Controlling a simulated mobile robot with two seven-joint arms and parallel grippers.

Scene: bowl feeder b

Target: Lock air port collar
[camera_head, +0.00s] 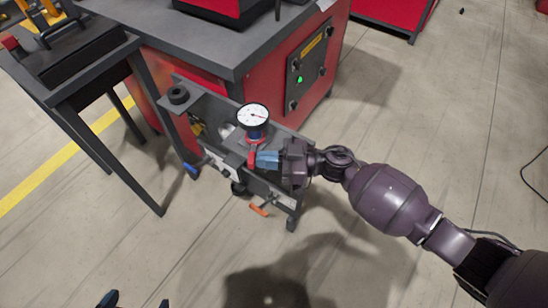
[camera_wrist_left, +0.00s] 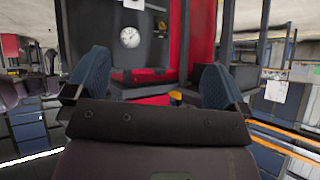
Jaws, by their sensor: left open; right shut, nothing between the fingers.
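My right gripper (camera_head: 258,160) reaches in from the right in the head view, its blue fingers shut and empty. Its tips are at a red part (camera_head: 252,154) below a round white-faced gauge (camera_head: 253,116); I cannot tell if they touch. The gauge stands upright over the grey valve assembly (camera_head: 228,157). I cannot make out which part is the air port collar; the gripper hides some of this area. My left gripper (camera_head: 137,301) shows only its dark tips at the bottom edge of the head view. The left wrist view shows its blue fingers (camera_wrist_left: 152,88) wide apart and empty.
A blue-ended handle (camera_head: 191,169) and an orange-ended handle (camera_head: 259,210) stick out from the front of the grey frame (camera_head: 289,198). A red machine (camera_head: 310,70) stands behind, a dark table (camera_head: 70,65) at left. Floor in front is clear.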

